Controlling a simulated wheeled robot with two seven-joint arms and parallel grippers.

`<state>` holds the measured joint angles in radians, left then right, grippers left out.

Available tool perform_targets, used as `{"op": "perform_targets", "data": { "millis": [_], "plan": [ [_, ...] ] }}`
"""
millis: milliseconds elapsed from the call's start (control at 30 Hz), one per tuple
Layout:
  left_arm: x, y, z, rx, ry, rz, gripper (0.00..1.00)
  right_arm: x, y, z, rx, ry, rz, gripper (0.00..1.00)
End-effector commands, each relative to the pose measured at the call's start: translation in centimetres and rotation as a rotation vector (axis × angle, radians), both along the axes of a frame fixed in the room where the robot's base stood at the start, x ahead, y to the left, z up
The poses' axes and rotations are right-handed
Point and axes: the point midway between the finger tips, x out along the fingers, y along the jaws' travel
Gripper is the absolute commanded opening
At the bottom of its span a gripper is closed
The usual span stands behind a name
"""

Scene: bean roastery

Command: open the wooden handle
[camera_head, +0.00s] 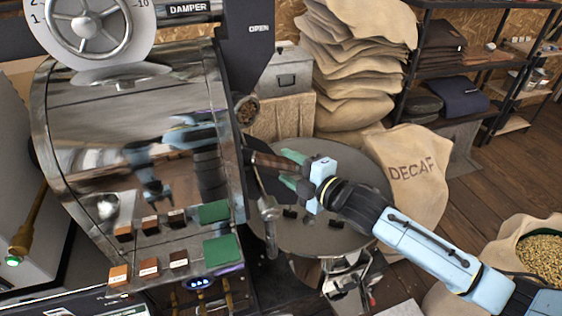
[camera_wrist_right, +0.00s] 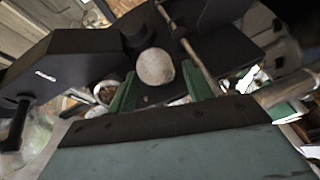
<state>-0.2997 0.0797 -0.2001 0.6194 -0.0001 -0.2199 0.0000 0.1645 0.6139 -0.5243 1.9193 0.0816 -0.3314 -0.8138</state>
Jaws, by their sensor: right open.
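The wooden handle (camera_head: 268,160) is a short brown grip sticking out at the right side of the shiny steel roaster (camera_head: 125,105). My right gripper (camera_head: 289,169) reaches in from the right, its green fingers at the handle's outer end. In the right wrist view, a pale round knob (camera_wrist_right: 155,66), which looks like the handle's end, sits between the open fingers (camera_wrist_right: 160,90). I cannot tell whether either finger touches it. My left gripper is not in view; the roaster's front only mirrors a blurred blue arm.
A round dark cooling tray (camera_head: 325,235) lies below my right arm. A DECAF sack (camera_head: 413,180) and stacked burlap sacks (camera_head: 350,75) stand behind it. An open sack of beans (camera_head: 541,256) is at the right. Wooden floor shows at the far right.

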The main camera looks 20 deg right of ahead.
Motion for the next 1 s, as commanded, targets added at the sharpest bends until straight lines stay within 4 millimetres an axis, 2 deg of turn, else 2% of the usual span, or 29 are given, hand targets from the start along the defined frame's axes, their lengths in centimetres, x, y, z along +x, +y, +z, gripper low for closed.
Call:
{"op": "perform_targets", "data": {
  "millis": [100, 200, 600, 900, 1000],
  "plan": [
    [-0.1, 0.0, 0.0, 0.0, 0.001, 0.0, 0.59, 1.6, 0.8, -0.2, 0.0, -0.001, 0.0, 0.51],
    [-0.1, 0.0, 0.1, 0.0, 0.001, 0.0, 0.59, 2.4, 1.2, -0.4, 0.0, 0.0, 0.0, 0.51],
    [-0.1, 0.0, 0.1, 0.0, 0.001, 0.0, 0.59, 2.9, 1.5, -0.5, -0.001, 0.0, 0.0, 0.49],
    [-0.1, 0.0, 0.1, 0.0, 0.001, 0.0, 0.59, 2.9, 1.4, -0.5, -0.001, 0.0, 0.0, 0.1],
    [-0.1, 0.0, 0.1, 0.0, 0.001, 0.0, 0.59, 2.9, 1.4, -0.5, -0.001, 0.0, 0.0, 0.0]
  ]
}}
